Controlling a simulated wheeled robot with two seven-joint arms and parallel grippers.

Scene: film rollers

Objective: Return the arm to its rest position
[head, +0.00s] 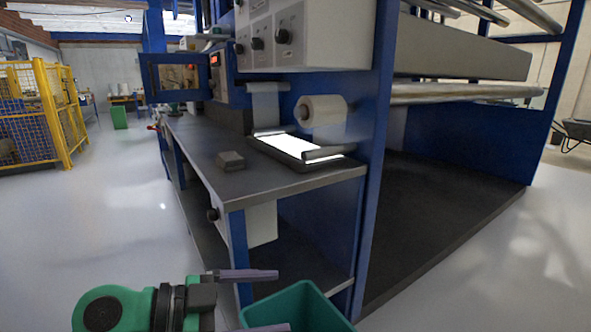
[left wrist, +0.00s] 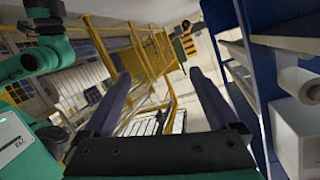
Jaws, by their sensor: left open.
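My left gripper (head: 282,300) is at the bottom of the head view, with its arm coming in from the left. Its two purple-grey fingers are spread apart, one above the other. The left wrist view also shows these fingers (left wrist: 158,76) wide apart with nothing between them. The gripper is low in front of the workbench, and its fingers overlap the near side of a green bin (head: 300,306) in the picture. I cannot tell whether they touch it. The lower finger is partly cut off by the frame. My right gripper is not in view.
A dark workbench (head: 200,145) with blue legs carries a small grey block (head: 231,160) and a lit panel (head: 290,148). A white film roll (head: 323,110) hangs above. A yellow fence (head: 45,110) stands far left. The floor left of the bench is clear.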

